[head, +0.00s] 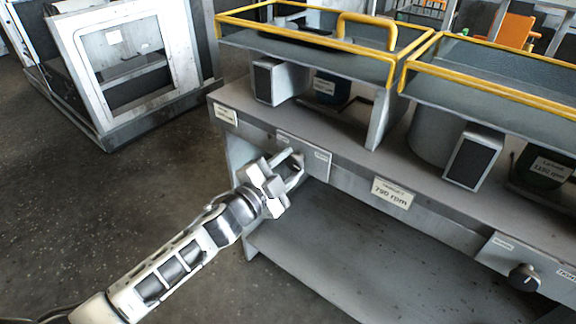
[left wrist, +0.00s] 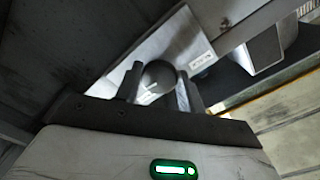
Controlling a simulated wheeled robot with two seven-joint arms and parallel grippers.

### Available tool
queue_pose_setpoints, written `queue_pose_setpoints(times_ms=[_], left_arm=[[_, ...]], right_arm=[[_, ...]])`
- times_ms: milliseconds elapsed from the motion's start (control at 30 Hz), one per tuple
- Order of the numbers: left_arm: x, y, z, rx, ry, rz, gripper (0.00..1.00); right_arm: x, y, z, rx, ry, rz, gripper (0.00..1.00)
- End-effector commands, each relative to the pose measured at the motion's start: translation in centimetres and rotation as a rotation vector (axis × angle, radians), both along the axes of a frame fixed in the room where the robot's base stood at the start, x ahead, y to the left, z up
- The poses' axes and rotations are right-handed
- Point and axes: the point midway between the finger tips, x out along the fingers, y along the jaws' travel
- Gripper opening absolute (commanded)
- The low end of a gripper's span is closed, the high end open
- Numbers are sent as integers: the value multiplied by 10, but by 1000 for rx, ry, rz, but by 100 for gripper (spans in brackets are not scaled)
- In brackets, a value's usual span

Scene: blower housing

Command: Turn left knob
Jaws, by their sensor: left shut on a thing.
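The left knob (left wrist: 155,82) is a dark round knob with a pale pointer line, seen between my fingers in the left wrist view. It sits on a light metal plate (head: 317,164) on the front of the grey bench in the head view, where my gripper mostly hides it. My left gripper (head: 294,165) is at that plate, its two fingers on either side of the knob and shut on it. The left gripper (left wrist: 156,88) also shows in the left wrist view. My right gripper is in neither view.
A second dark knob (head: 523,278) is on a plate at the right of the bench front. Yellow rails (head: 480,86) edge the upper trays. A lower shelf (head: 330,250) lies below; open floor is at left.

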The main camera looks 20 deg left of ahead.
Motion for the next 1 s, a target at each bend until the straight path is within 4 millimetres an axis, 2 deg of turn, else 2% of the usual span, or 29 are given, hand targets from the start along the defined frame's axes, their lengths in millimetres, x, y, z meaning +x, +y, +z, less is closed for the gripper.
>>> queue_pose_setpoints(times_ms=[367,400,433,467,767,867,1000], left_arm=[[0,-1,0,2,0,-1,16],[0,-1,0,2,0,-1,50],[0,-1,0,2,0,-1,58],[0,-1,0,2,0,-1,60],[-2,0,-1,1,0,-1,60],[-10,3,-1,1,1,-1,60],[-33,12,-2,1,4,-1,60]], right_arm=[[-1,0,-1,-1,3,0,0],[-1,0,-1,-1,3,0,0],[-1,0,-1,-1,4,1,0],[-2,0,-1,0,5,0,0],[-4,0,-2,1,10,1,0],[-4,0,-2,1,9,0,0],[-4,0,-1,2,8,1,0]])
